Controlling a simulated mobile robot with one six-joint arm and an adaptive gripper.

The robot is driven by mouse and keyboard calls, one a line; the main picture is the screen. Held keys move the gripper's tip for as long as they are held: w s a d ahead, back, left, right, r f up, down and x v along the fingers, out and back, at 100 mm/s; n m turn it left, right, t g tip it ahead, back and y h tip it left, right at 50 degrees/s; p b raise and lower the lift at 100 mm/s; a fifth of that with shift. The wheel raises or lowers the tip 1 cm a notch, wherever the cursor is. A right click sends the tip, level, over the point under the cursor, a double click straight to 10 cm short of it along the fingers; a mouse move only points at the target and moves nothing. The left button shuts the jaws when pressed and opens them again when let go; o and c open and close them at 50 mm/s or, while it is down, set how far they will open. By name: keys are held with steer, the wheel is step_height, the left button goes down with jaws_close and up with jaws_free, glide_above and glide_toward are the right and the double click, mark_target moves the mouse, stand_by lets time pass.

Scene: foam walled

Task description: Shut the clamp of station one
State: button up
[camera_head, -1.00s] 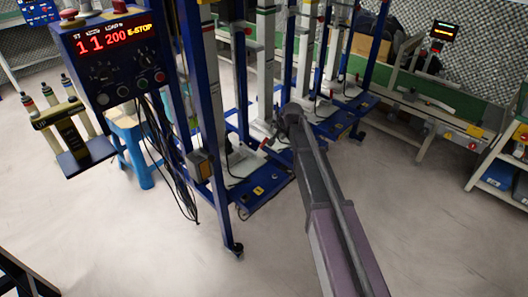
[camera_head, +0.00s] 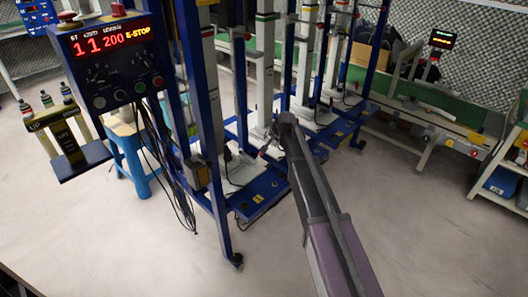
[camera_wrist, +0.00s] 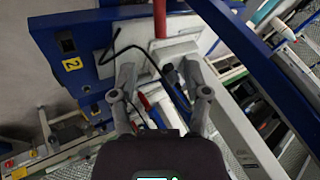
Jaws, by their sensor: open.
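In the wrist view my gripper (camera_wrist: 159,74) is open, its two grey fingers apart. A red bar (camera_wrist: 159,20), perhaps a clamp handle, stands beyond and between the fingertips; I see no contact. It meets a pale block (camera_wrist: 176,49) beside a blue base plate (camera_wrist: 88,68) with a yellow label reading 2. The nearest station has a blue base (camera_head: 258,196) with a yellow label too small to read. I cannot tell which clamp belongs to station one.
A control box (camera_head: 112,60) with red digits and E-STOP lettering stands at the left, with hanging black cables (camera_head: 172,170). A blue stool (camera_head: 130,150) is behind it. A green-topped bench (camera_head: 440,105) and a shelf (camera_head: 500,180) stand at the right. The front floor is clear.

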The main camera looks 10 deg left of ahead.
steer(key=shift+b+x, duration=5.1)
steer(key=shift+x, duration=1.4)
steer(key=shift+a, duration=0.1)
jaws_close()
